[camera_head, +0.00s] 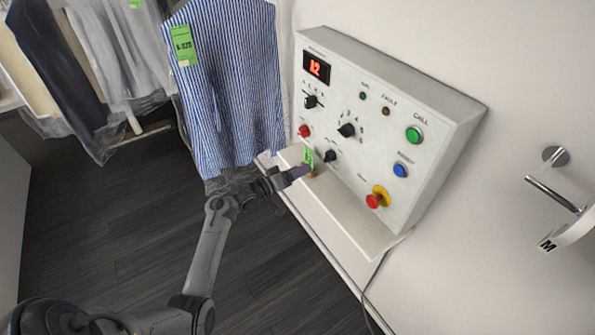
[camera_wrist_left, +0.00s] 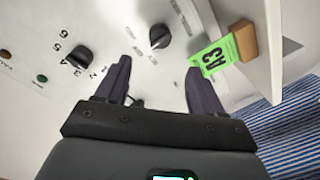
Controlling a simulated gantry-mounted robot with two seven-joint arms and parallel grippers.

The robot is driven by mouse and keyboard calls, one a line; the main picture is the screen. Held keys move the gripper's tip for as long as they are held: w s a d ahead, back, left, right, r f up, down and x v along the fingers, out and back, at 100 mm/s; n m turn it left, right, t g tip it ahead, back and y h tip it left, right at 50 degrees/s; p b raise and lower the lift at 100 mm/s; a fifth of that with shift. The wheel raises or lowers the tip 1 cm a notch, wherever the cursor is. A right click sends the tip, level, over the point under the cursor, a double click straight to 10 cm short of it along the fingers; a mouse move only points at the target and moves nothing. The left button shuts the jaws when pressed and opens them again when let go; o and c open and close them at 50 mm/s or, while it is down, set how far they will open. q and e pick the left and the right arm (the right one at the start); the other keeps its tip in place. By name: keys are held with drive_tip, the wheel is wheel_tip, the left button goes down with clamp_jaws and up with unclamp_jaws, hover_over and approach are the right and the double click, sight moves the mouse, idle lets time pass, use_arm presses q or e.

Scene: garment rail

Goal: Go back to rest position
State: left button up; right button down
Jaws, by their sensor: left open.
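My left gripper (camera_head: 300,172) is in front of the lower left part of the white control panel (camera_head: 425,120), near its ledge. In the left wrist view the left gripper (camera_wrist_left: 158,80) has its two dark fingers apart, with nothing between them. A green tag marked A3 (camera_wrist_left: 213,56) with a brown block (camera_wrist_left: 243,40) is just beyond the right finger, on the panel's ledge. The tag also shows in the head view (camera_head: 308,157), partly behind the gripper. A black knob (camera_wrist_left: 155,38) is ahead of the fingers. My right gripper is not in view.
A blue striped shirt (camera_head: 225,80) with a green tag hangs left of the panel. More covered garments (camera_head: 120,50) hang at the far left. A metal wall hook (camera_head: 555,190) and a white disc marked M (camera_head: 572,232) are at the right. Dark floor is open below.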

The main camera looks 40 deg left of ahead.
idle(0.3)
use_arm(q)
drive_tip(key=s+d+f+m+g, duration=0.25)
drive_tip(key=s+d+f, duration=0.45)
drive_tip(key=s+f, duration=0.45)
drive_tip(key=s+d+f+m+g, duration=0.1)
drive_tip(key=s+d+m+g, duration=0.15)
drive_tip(key=s+d, duration=0.45)
drive_tip(key=s+d+f+m+g, duration=0.15)
drive_tip(key=s+d+g, duration=0.3)
drive_tip(key=d, duration=0.45)
drive_tip(key=s+d+r+m+g+y, duration=0.2)
drive_tip(key=s+r+g+y, duration=0.15)
drive_tip(key=s+r, duration=0.55)
wheel_tip(320, 180, up, 20)
drive_tip(key=s+p, duration=0.1)
drive_tip(key=p, duration=2)
drive_tip(key=shift+s+a+m+g+h+p, duration=0.25)
drive_tip(key=shift+m+g+h+p, duration=0.1)
drive_tip(key=shift+h, duration=0.1)
